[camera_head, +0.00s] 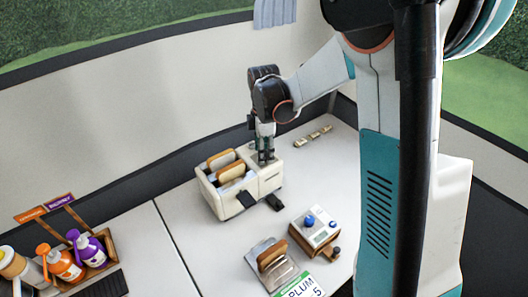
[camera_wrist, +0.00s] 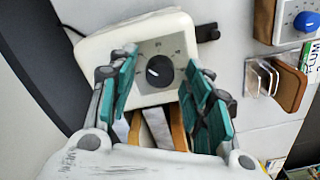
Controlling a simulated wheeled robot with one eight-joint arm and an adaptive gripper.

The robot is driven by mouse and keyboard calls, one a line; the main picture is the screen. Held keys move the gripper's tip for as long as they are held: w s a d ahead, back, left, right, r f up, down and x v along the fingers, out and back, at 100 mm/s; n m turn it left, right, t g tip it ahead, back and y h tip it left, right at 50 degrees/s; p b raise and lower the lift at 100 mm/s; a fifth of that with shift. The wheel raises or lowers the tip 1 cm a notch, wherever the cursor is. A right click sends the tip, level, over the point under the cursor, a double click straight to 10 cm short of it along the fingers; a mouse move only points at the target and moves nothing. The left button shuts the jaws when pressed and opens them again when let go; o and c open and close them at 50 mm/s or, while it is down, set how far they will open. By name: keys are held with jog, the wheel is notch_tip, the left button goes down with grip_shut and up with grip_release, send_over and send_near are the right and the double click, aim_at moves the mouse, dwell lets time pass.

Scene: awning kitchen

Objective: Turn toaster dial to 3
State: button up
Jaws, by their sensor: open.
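The cream toaster (camera_head: 213,198) stands on the counter with bread slices (camera_head: 231,173) in its slots. Its black dial (camera_wrist: 160,71) sits on a grey panel with small marks around it, too small to read surely. A pale mark shows on the dial's left part. My gripper (camera_head: 266,156) is at the toaster's far right end, pointing down. In the wrist view my gripper (camera_wrist: 163,64) is open, with one teal finger on each side of the dial. I cannot tell whether the fingers touch it. The head view hides the dial.
A scale-like device with a blue knob (camera_head: 309,219) and a toast rack (camera_head: 283,278) stand in front, beside a PLUM 5 card (camera_head: 303,290). Small blocks (camera_head: 313,136) lie behind to the right. Bottles (camera_head: 66,265) stand at left.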

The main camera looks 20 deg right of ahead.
jog(key=shift+c, duration=0.3)
grip_shut()
jog(key=m, duration=0.4)
jog(key=shift+m+p, duration=0.3)
jog(key=m, duration=0.5)
dwell(0.4)
